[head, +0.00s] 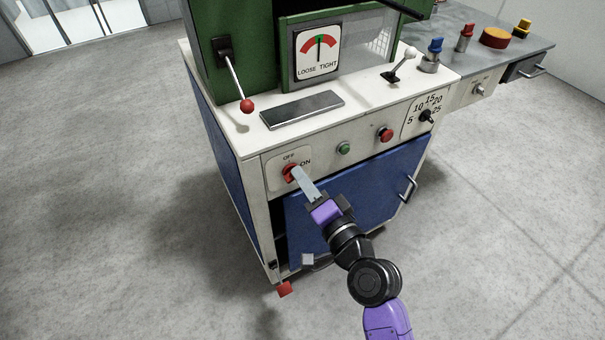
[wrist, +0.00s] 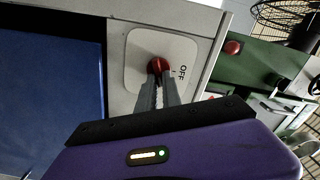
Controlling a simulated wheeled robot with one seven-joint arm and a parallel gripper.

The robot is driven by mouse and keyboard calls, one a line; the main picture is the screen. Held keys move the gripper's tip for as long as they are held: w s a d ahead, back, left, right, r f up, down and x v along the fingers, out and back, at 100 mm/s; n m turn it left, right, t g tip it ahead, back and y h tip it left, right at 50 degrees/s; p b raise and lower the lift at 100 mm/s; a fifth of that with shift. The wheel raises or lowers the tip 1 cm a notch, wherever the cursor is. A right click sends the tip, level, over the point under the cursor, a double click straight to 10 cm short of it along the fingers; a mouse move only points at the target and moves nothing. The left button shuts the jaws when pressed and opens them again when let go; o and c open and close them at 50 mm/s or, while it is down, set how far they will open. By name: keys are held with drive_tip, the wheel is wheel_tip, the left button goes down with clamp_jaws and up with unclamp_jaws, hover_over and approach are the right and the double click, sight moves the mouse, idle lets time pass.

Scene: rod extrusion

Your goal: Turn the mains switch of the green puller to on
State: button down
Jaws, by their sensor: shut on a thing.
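The mains switch (head: 288,173) is a red rotary knob on a pale plate marked OFF and ON, at the left of the green puller's (head: 232,75) white front panel. It also shows in the wrist view (wrist: 158,64), with the OFF label beside it. My gripper (head: 297,174) reaches the knob from the lower right. Its two grey fingers are closed on the red knob in the wrist view (wrist: 159,80). The fingers hide part of the knob, so I cannot tell exactly which mark it points to.
A green button (head: 343,149), a red button (head: 385,134) and a black dial (head: 427,116) sit to the right on the panel. A blue door (head: 350,195) with a handle is below. A red-tipped lever (head: 247,105) stands above. Open floor lies around.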

drive_tip(key=m, duration=0.1)
drive_tip(key=m+p, duration=0.1)
drive_tip(key=m, duration=0.2)
drive_tip(key=shift+d+f+m, duration=0.1)
drive_tip(key=shift+f+m, duration=0.15)
drive_tip(key=shift+m, duration=0.15)
idle(0.4)
drive_tip(key=c, duration=1.5)
unclamp_jaws()
drive_tip(key=v, duration=0.7)
drive_tip(key=shift+s+d, duration=0.25)
drive_tip(key=shift+s, duration=0.1)
